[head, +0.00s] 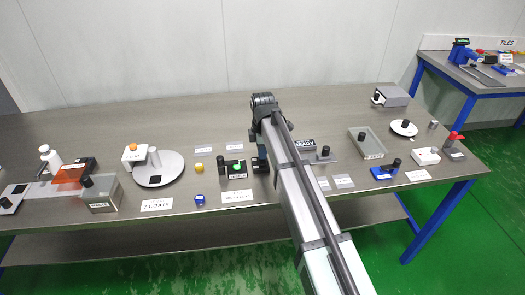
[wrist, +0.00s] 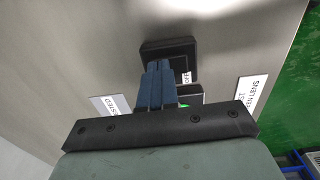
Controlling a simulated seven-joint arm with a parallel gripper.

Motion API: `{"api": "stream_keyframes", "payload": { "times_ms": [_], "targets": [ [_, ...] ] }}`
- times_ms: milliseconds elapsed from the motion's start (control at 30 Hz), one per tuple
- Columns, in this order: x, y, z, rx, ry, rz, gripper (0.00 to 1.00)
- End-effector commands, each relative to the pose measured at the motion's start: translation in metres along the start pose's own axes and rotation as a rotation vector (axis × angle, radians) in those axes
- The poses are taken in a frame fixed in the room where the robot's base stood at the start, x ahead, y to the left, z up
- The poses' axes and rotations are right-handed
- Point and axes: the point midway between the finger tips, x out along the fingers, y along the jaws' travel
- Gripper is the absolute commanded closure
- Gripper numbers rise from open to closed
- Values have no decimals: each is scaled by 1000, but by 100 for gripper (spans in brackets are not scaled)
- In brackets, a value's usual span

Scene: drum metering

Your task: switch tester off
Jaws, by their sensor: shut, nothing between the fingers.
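The tester (head: 233,170) is a small black box near the front middle of the table in the head view, with a lit green lens on it and a white label at its front. In the wrist view the black tester (wrist: 170,50) lies just past my fingertips, with a white "OFF" marking and a bit of green showing beside the fingers. My gripper (wrist: 158,66) is shut and empty, its blue fingers overlapping the tester in that view. The fingers hide part of the tester, and I cannot tell whether they touch it. In the head view my gripper (head: 261,163) is just right of the tester.
A round grey plate (head: 173,174) with a post stands further left. A grey tray (head: 372,144) is to the right. White label cards lie around the tester.

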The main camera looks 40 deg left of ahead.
Motion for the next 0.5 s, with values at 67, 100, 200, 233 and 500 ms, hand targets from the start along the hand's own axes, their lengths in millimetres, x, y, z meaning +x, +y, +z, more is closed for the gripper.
{"api": "stream_keyframes", "payload": {
  "times_ms": [67,100,200,233,500],
  "targets": [
    [0,0,0,0,0,0,100],
    [1,0,0,0,0,0,100],
    [4,2,0,0,0,0,100],
    [3,1,0,0,0,0,100],
    [4,0,0,0,0,-1,100]
  ]
}}
